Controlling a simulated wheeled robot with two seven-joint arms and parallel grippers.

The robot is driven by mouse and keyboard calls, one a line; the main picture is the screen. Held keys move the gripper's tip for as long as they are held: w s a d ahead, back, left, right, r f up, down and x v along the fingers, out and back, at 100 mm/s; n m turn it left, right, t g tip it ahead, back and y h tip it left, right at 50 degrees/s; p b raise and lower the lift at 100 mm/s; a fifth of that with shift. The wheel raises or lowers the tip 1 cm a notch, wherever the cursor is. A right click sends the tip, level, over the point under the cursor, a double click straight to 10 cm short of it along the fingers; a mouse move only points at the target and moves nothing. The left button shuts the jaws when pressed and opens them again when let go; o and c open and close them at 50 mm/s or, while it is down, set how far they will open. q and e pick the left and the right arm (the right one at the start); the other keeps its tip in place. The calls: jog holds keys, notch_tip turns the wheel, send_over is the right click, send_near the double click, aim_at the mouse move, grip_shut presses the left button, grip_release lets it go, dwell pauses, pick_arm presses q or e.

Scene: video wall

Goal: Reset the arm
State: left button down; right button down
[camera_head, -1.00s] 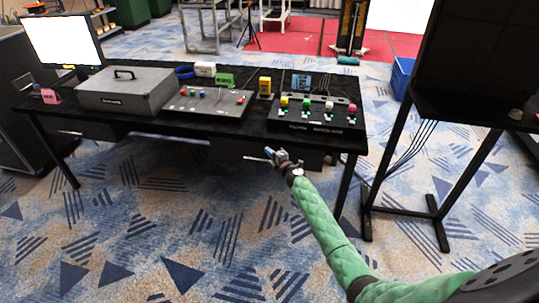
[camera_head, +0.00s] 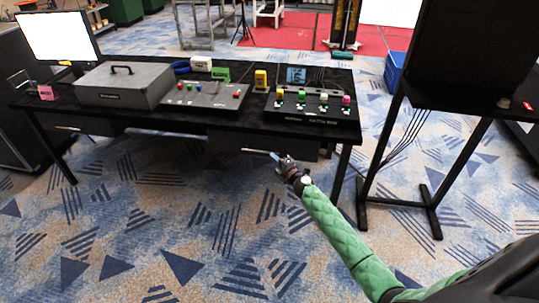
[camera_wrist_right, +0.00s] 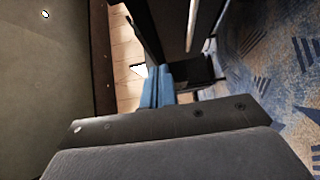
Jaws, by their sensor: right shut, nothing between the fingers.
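My right arm, in a green sleeve, reaches in from the lower right in the head view. My right gripper (camera_head: 274,156) is at its end, in front of the table's front edge and below the tabletop. It is shut and empty. In the right wrist view its blue fingers (camera_wrist_right: 157,88) lie together, with nothing between them. My left gripper is not in view.
A black table (camera_head: 190,120) holds a grey case (camera_head: 124,85), a control panel with knobs (camera_head: 207,95) and a black button box (camera_head: 312,105). A black stand (camera_head: 402,200) is to the right. Patterned carpet is open in front.

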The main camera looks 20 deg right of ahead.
jog(key=s+d+r+m+h, duration=0.1)
jog(key=s+d+m+h, duration=0.1)
jog(key=d+m+h, duration=0.5)
jog(key=s+r+m+g+h, duration=0.4)
jog(key=r+m+g+h, duration=0.1)
jog(key=m, duration=0.2)
jog(key=s+a+f+m+g+y, duration=0.15)
jog(key=s+a+g+y, duration=0.3)
jog(key=s+a, duration=1.15)
jog(key=s+a+f+m+g+y, duration=0.15)
jog(key=s+a+g+y, duration=0.3)
jog(key=s+a, duration=1.15)
jog(key=s+f, duration=0.2)
jog(key=s, duration=0.6)
jog(key=s+d+f+m+g+y, duration=0.1)
jog(key=s+f, duration=0.2)
jog(key=s, duration=0.5)
jog(key=shift+s+d+g, duration=0.2)
jog(key=shift+s+g, duration=0.05)
jog(key=shift+g, duration=0.05)
